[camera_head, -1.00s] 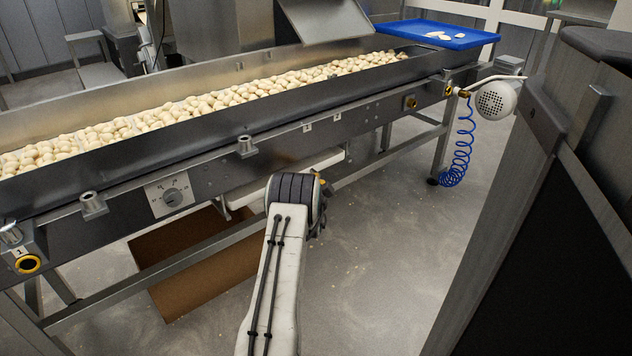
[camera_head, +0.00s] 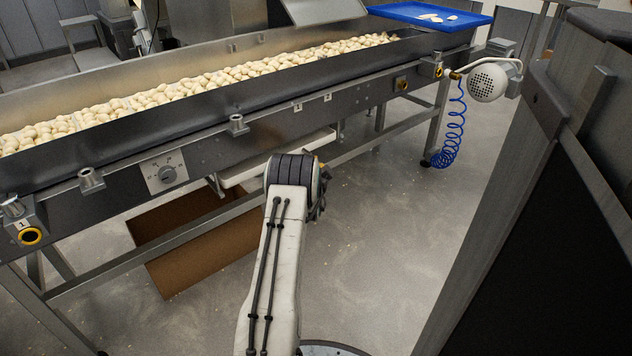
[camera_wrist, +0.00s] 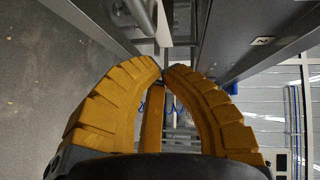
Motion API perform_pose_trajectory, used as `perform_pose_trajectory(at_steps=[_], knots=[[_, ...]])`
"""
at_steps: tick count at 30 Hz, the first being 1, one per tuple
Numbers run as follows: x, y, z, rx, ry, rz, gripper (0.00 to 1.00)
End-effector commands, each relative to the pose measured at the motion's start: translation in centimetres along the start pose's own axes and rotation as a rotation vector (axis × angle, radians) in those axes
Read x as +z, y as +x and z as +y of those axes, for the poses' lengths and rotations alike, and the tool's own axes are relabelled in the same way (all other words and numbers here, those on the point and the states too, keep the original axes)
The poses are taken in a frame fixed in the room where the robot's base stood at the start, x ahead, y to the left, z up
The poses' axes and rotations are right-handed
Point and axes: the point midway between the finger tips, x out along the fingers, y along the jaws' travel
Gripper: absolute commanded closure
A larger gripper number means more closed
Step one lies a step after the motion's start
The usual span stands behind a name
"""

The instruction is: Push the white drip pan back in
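The white drip pan (camera_head: 240,176) shows in the head view as a pale, flat shape under the front side of the conveyor (camera_head: 120,187). It sticks out a little below the conveyor's side, and my arm's wrist covers its middle. My gripper (camera_wrist: 163,71) shows in the wrist view with its yellow ribbed fingers curved together, tips close and nothing seen between them. In the head view my gripper is hidden behind my wrist, which is just in front of the pan. I cannot tell whether it touches the pan. I cannot make out the pan in the wrist view.
Filled pasta (camera_head: 190,87) lies along the conveyor. A brown open box (camera_head: 200,262) stands on the floor beneath it. A blue tray (camera_head: 395,12) is at the far end, near a coiled blue hose (camera_head: 452,140). A dark machine (camera_head: 560,230) stands at right. Floor between is clear.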

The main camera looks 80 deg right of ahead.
Motion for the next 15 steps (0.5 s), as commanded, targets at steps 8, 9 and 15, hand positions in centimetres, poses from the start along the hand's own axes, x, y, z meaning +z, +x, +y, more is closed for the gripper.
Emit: perform_pose_trajectory(at_steps=[8, 9, 15], knots=[[0.0, -2.2, -0.1, 0.004, 0.000, -0.001, 1.00], [0.0, -2.7, 0.0, 0.005, 0.000, -0.001, 1.00], [0.0, -5.2, -0.1, 0.005, 0.000, -0.001, 1.00]])
